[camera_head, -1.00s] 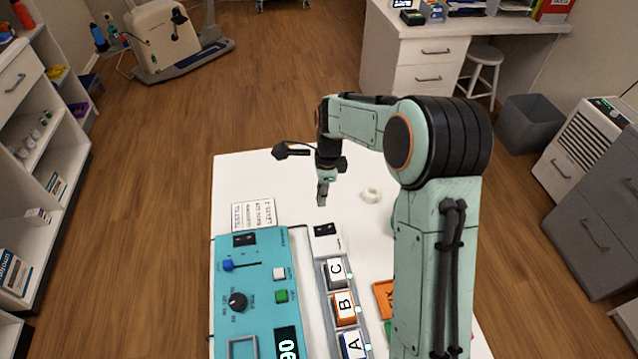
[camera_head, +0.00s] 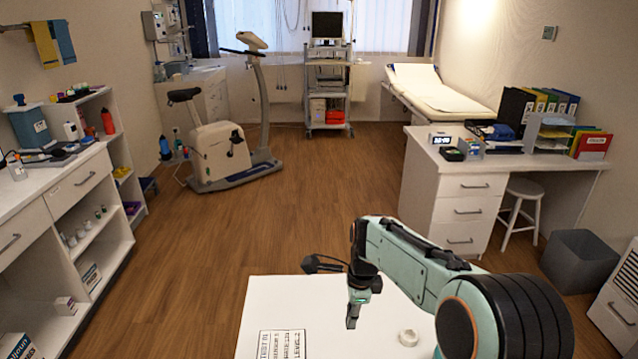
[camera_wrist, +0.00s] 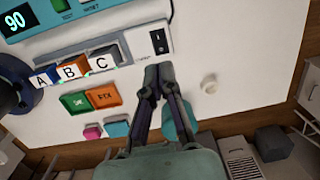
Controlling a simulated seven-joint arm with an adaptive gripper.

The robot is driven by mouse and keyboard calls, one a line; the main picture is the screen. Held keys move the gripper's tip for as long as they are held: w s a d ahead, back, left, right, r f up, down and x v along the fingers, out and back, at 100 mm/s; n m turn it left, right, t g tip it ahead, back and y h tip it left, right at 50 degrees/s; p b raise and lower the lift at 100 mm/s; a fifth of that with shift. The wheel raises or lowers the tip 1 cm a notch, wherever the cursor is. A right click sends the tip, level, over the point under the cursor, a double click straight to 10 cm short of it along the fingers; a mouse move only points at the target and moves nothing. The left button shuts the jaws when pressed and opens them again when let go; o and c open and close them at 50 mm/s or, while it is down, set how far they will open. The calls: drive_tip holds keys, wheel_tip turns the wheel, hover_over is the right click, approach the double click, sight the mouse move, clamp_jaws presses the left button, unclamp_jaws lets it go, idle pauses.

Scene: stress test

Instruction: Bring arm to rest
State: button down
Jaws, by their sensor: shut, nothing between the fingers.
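My arm reaches in from the lower right of the head view, over the white table (camera_head: 262,300). My gripper (camera_head: 351,322) points down above the table, with its fingers together and nothing held. In the wrist view my gripper (camera_wrist: 152,72) is shut, with its tips near a white switch box (camera_wrist: 150,42). A small white ring (camera_head: 408,337) lies on the table to the right of the gripper; it also shows in the wrist view (camera_wrist: 209,84).
The wrist view shows lettered blocks A, B and C (camera_wrist: 102,60) in a rail, green and orange trays (camera_wrist: 104,96) and a teal panel (camera_wrist: 40,50). A printed card (camera_head: 282,344) lies at the table's left. A desk (camera_head: 450,190) and exercise bike (camera_head: 220,150) stand beyond.

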drive_tip(key=s+r+n+t+h, duration=0.1)
drive_tip(key=s+r+n+t, duration=0.2)
drive_tip(key=s+r, duration=0.85)
drive_tip(key=s+f+n+g, duration=0.1)
drive_tip(key=s+f+n, duration=0.2)
drive_tip(key=s+n, duration=0.5)
drive_tip(key=s+f+n+g+y, duration=0.1)
drive_tip(key=s+f+n+g, duration=0.1)
drive_tip(key=s+n, duration=0.6)
drive_tip(key=shift+s+d+f+g, duration=0.25)
drive_tip(key=shift+s+f+g, duration=0.05)
drive_tip(key=shift+s+f, duration=0.45)
